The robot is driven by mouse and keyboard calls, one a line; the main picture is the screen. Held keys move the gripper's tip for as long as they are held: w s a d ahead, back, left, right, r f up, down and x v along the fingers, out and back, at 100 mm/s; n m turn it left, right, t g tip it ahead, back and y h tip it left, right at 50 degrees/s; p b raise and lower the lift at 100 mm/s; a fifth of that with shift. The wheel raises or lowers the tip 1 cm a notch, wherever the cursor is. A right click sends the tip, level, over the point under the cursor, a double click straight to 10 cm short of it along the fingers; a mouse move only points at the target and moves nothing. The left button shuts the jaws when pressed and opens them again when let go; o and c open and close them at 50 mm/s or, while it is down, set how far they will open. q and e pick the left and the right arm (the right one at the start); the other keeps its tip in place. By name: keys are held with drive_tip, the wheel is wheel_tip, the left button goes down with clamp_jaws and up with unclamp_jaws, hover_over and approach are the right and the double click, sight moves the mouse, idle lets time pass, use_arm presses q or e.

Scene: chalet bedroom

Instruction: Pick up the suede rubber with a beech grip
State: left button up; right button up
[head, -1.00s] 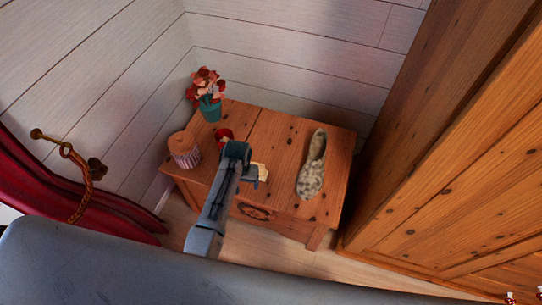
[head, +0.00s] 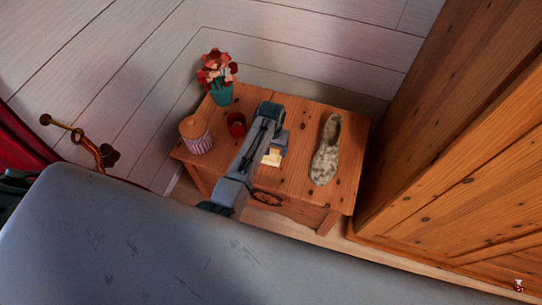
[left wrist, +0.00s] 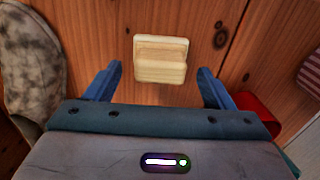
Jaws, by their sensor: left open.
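In the left wrist view the rubber (left wrist: 161,60) lies ahead, between the lines of the two blue fingers. My left gripper (left wrist: 160,72) is open and empty, with one finger to each side of the rubber and a gap on both sides. In the head view my left gripper (head: 277,146) is over the table, partly hidden by its own arm. My right gripper is not in view.
The table (head: 292,181) also holds a speckled shoe (head: 326,151) on the right, a red cup (head: 237,125), a striped lidded jar (head: 196,137) and a flower pot (head: 221,95) on the left. A wooden wardrobe (head: 450,170) stands right of the table.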

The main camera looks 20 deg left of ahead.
use_arm(q)
drive_tip(key=shift+f, duration=1.1)
drive_tip(key=c, duration=1.1)
